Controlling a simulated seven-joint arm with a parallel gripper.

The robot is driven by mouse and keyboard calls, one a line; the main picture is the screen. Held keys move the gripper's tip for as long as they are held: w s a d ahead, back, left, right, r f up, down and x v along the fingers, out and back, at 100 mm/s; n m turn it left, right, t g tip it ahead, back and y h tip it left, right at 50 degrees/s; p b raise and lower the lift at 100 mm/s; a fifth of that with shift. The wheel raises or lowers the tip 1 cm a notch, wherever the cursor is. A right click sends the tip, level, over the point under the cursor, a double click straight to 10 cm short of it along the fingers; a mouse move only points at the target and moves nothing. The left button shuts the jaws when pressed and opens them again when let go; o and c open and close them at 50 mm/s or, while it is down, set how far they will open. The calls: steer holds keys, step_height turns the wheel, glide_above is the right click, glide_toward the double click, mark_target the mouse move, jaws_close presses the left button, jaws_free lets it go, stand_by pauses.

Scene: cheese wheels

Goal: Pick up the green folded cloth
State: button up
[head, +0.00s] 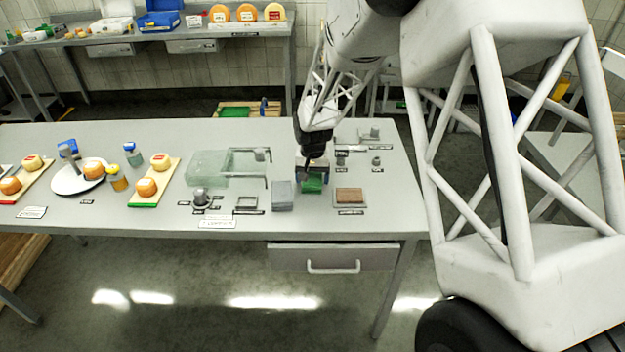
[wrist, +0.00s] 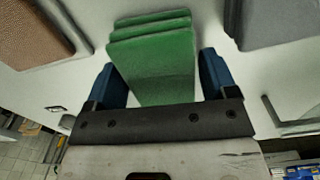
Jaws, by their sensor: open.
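The green folded cloth (wrist: 155,60) lies on the grey table in layers. In the head view the green cloth (head: 312,184) is small and partly hidden by my gripper above it. My gripper (head: 312,168) is over the cloth at the right part of the table. In the wrist view my gripper (wrist: 162,80) is open, with one blue finger on each side of the cloth. I cannot tell whether the fingers touch it.
A grey block (head: 282,195) stands just left of the cloth, and a brown pad (head: 350,195) lies to its right. A clear glass-like box (head: 208,168) is further left. Boards with cheese wheels (head: 155,182) stand at the left. The table's front edge is close.

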mark_target(313, 177)
steer(key=shift+c, duration=0.3)
steer(key=c, duration=0.6)
steer(key=shift+c, duration=0.2)
steer(key=shift+r, duration=0.15)
steer(key=shift+r, duration=0.45)
steer(key=shift+s+r, duration=0.15)
steer(key=shift+r, duration=0.45)
steer(key=shift+s+r, duration=0.15)
steer(key=shift+r, duration=0.45)
steer(key=s+d, duration=0.1)
steer(key=s, duration=0.4)
steer(key=s+d+r, duration=0.1)
steer(key=s, duration=0.4)
steer(key=s+d, duration=0.2)
steer(key=s, duration=0.3)
steer(key=shift+r, duration=0.2)
